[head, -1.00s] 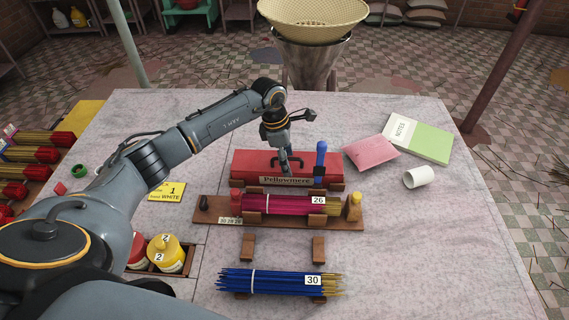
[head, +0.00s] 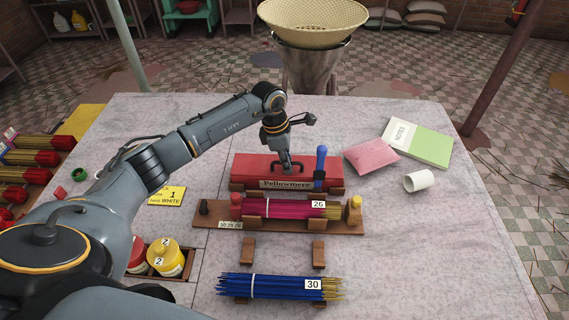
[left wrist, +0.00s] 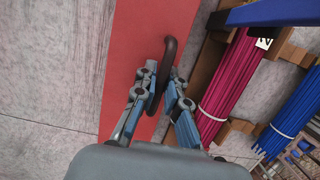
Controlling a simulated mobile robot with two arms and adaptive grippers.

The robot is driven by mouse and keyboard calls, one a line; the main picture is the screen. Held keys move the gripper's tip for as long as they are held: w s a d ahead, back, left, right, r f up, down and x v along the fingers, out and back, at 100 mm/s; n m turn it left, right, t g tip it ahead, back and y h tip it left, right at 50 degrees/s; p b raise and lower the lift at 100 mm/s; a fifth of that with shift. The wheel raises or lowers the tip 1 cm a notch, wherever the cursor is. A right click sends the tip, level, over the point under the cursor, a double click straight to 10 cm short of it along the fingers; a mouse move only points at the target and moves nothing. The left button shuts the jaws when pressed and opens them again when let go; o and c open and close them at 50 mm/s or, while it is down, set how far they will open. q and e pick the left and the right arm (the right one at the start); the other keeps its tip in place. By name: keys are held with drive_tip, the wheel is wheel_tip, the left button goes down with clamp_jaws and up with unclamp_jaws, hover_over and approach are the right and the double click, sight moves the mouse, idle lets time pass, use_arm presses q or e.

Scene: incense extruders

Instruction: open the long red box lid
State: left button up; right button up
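The long red box (head: 240,174) lies at the back middle of the table, with a "Pellowmere" label on its front. Its lid is down. A dark arched handle (left wrist: 169,49) stands on the red lid (left wrist: 133,30). My left gripper (head: 286,163) is over the lid at the handle. In the left wrist view, my left gripper (left wrist: 163,76) has its two fingers on either side of the handle, apart from each other; a firm hold does not show. My right gripper is not in view.
A wooden rack with magenta sticks (head: 285,208) is just in front, and blue sticks (head: 265,285) lie nearer. A pink packet (head: 370,155), notebook (head: 428,143) and white cup (head: 419,180) are to the right.

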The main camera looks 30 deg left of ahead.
use_arm(q)
drive_tip(key=shift+r, duration=0.1)
drive_tip(key=shift+w+a+r, duration=0.2)
drive_tip(key=shift+w+r, duration=0.2)
drive_tip(key=shift+r, duration=0.2)
drive_tip(key=shift+w, duration=0.1)
